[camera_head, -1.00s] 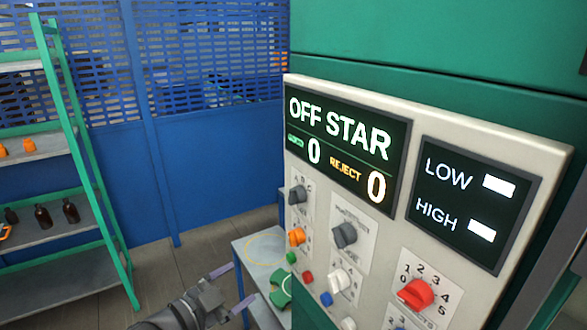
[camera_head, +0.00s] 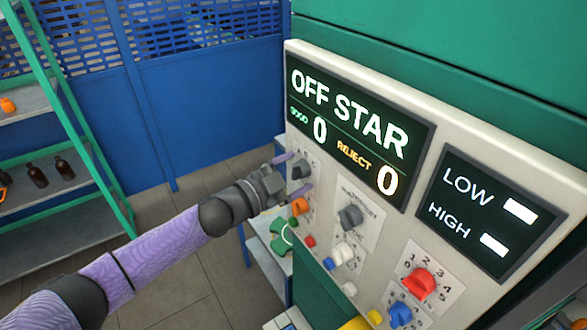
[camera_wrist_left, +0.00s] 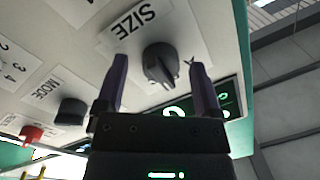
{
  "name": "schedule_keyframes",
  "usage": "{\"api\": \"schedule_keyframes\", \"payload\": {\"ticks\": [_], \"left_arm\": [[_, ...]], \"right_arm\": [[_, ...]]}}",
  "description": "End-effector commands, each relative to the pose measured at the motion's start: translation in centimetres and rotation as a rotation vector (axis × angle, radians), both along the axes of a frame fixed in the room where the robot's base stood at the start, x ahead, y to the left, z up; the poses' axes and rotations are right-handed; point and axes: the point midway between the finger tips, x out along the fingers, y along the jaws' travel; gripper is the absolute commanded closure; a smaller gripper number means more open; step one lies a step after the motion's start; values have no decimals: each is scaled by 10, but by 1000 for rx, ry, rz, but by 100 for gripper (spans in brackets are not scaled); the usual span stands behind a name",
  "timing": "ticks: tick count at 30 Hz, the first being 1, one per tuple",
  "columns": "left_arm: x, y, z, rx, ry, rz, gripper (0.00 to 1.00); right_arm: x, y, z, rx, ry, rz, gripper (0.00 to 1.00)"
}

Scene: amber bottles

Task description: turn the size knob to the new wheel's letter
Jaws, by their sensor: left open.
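The dark grey size knob (camera_head: 300,168) sits at the upper left of the control panel's lower part. In the left wrist view the knob (camera_wrist_left: 160,65) is beside the printed word SIZE (camera_wrist_left: 137,20). My left gripper (camera_head: 294,173) is open, with its purple fingers on either side of the knob. In the left wrist view the fingers (camera_wrist_left: 158,66) straddle the knob with gaps showing. The knob's set letter cannot be read. A green part (camera_head: 281,237), perhaps a wheel, lies on a low table below; no letter shows on it.
The mode knob (camera_wrist_left: 72,111) is close to the size knob. An orange knob (camera_head: 300,206), another grey knob (camera_head: 350,216) and a red dial (camera_head: 419,284) share the panel. The display (camera_head: 360,125) reads OFF STAR. A green-framed shelf (camera_head: 85,150) with bottles stands left.

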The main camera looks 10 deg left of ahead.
Motion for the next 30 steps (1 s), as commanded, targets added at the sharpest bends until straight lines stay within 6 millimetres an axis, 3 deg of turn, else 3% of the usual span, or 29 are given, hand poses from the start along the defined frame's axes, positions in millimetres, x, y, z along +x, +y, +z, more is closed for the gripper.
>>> {"api": "schedule_keyframes", "payload": {"ticks": [8, 20, 30], "left_arm": [[1, -1, 0, 0, 0, 0, 16], [1, -1, 0, 0, 0, 0, 100], [1, -1, -1, 36, -35, 0, 100]], "right_arm": [[1, 1, 0, 1, -2, 0, 5], [1, 4, 0, 7, -3, -1, 5], [1, 4, -3, 6, -3, -1, 5]]}}
